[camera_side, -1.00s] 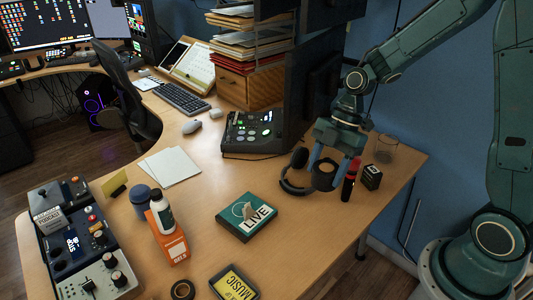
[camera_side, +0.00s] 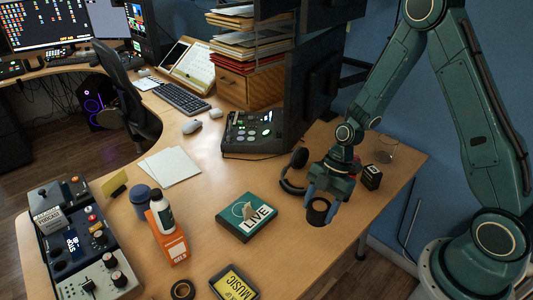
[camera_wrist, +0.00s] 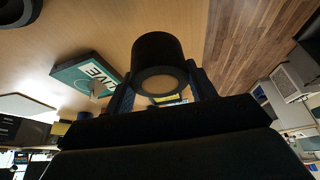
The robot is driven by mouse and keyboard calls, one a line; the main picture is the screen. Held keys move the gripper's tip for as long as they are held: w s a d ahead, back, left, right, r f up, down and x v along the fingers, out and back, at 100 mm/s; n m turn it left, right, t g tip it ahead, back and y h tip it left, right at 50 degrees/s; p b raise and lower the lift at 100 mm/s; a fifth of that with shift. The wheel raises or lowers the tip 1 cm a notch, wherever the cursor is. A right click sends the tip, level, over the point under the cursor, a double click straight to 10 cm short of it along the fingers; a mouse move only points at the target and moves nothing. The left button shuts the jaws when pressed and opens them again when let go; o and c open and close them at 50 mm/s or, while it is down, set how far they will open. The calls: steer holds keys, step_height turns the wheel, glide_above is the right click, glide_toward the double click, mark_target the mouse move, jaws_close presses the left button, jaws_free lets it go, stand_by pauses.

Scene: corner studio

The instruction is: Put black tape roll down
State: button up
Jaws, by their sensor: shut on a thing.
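My gripper (camera_side: 321,206) is shut on the black tape roll (camera_side: 317,216), a dark short cylinder with a paler brown round end. The roll hangs over the right part of the desk, near its edge; its exact height is hard to tell. In the wrist view the black tape roll (camera_wrist: 157,52) sits between the two fingers of my gripper (camera_wrist: 160,80), with a tan round face toward the camera. The desk surface (camera_side: 285,245) below it is bare.
The teal LIVE box (camera_side: 247,217) lies to the left of the roll. Black headphones (camera_side: 292,171) and a small black box (camera_side: 372,177) are behind my gripper. A dark ring-shaped roll (camera_side: 182,290) and a MUSIC sign (camera_side: 234,284) lie at the front. The desk is clear between.

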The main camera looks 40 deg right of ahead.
steer(key=shift+f, duration=1.7)
steer(key=shift+f, duration=1.9)
steer(key=shift+f, duration=0.1)
steer(key=o, duration=1)
steer(key=shift+v, duration=6.1)
